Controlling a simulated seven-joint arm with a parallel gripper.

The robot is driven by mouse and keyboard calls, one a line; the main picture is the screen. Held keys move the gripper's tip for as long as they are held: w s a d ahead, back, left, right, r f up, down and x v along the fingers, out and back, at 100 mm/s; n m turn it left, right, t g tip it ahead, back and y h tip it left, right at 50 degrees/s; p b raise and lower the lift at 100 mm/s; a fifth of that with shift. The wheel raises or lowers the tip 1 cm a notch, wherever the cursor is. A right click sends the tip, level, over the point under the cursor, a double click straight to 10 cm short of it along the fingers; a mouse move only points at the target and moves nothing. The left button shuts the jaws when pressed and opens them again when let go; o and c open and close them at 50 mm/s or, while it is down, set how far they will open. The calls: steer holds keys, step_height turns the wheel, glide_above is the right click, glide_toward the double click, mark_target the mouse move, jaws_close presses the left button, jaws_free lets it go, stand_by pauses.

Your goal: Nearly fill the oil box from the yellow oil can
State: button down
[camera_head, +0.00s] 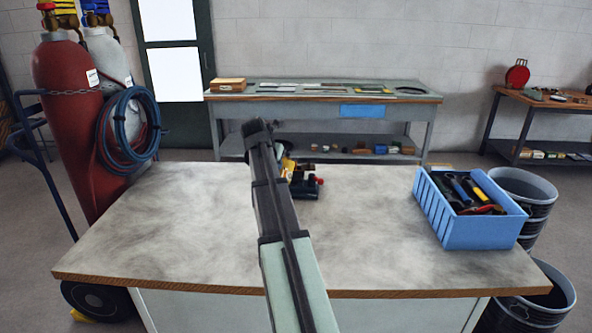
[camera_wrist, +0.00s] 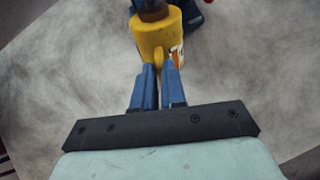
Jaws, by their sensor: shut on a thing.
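The yellow oil can (camera_wrist: 155,40) is at the top of the wrist view, with a brown part above its yellow body. My gripper (camera_wrist: 159,80) has its blue fingers closed on the handle side of the can. I cannot tell whether the can is lifted or tilted. In the head view my arm hides the gripper and most of the can; only a bit of yellow (camera_head: 288,167) shows beside it. Just right of that is a small dark object with red parts (camera_head: 308,187), possibly the oil box. Its opening and oil level cannot be made out.
The worktable (camera_head: 160,230) is bare on the left and front. A blue tool crate (camera_head: 470,230) stands at its right edge. Gas cylinders (camera_head: 70,120) stand left of the table and black buckets (camera_head: 530,190) to the right. A long bench (camera_head: 330,97) is behind.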

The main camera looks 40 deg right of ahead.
steer(key=shift+f, duration=0.1)
steer(key=shift+s+a+f, duration=0.1)
steer(key=shift+a+f, duration=0.05)
steer(key=shift+f, duration=0.25)
steer(key=shift+r, duration=0.2)
stand_by(1.2)
steer(key=shift+r, duration=0.3)
steer(key=shift+f, duration=0.1)
stand_by(1.3)
steer(key=shift+f, duration=0.35)
steer(key=shift+f+h, duration=0.15)
steer(key=shift+h, duration=0.25)
stand_by(0.5)
steer(key=shift+a+f, duration=0.1)
steer(key=shift+f, duration=0.2)
steer(key=shift+r, duration=0.15)
stand_by(0.7)
